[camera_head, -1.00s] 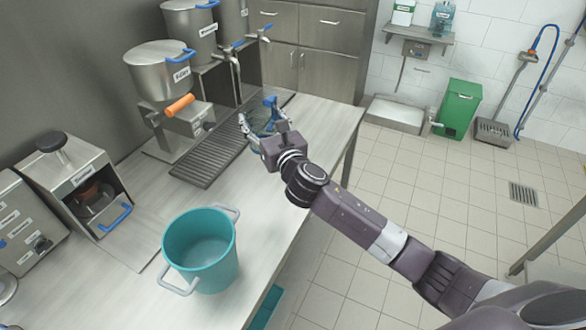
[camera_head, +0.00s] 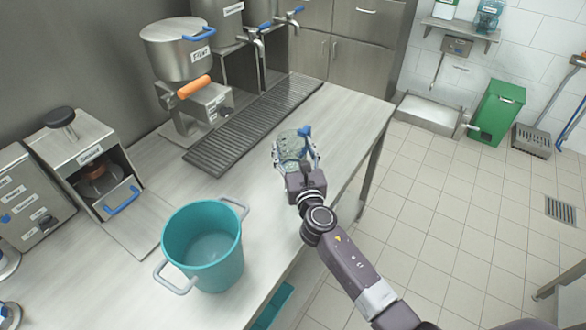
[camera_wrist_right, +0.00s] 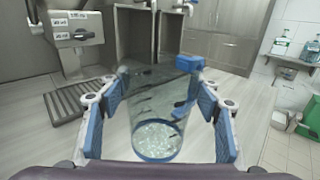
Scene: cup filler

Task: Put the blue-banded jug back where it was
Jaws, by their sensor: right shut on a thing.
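A clear jug (camera_head: 291,147) with a blue handle is in my right gripper (camera_head: 296,158), over the steel counter between the drip grate and the counter's front edge. In the right wrist view the jug (camera_wrist_right: 155,138) stands roughly upright between the blue-padded fingers, with a blue band at its base and pale, glinting contents low inside. The fingers close on its sides. I cannot tell whether its base touches the counter. My left gripper is out of view.
A teal bucket (camera_head: 208,250) stands at the front of the counter. The slatted drip grate (camera_head: 255,127) lies under the steel dispensers (camera_head: 180,50) at the back. Bare counter (camera_head: 250,190) lies between them. A wall shelf (camera_head: 462,30) holds another bottle (camera_head: 488,16).

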